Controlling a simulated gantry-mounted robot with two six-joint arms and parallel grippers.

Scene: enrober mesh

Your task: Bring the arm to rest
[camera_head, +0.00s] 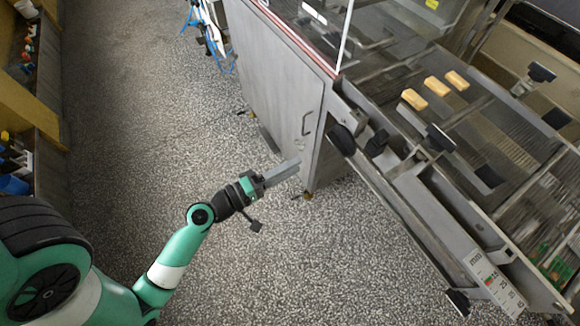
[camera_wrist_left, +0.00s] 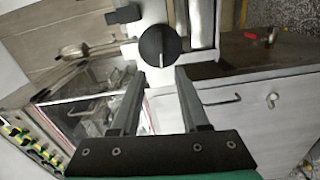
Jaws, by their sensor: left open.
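My left gripper (camera_head: 282,173) reaches in from the lower left in the head view, above the speckled floor and beside the corner of the metal cabinet. In the left wrist view its two grey fingers (camera_wrist_left: 154,92) stand apart with nothing between them, so it is open and empty. Beyond the fingers in that view is a black round knob (camera_wrist_left: 158,46) on the machine. From the head view I cannot tell whether the fingertips touch the cabinet. My right gripper is in neither view.
The enrober's metal cabinet (camera_head: 275,80) stands right of the gripper. Its mesh conveyor (camera_head: 480,110) carries three tan bars (camera_head: 436,87). A black knob (camera_head: 342,139) sticks out at the cabinet's end. Shelving (camera_head: 35,110) lines the left edge. The floor (camera_head: 140,120) between is clear.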

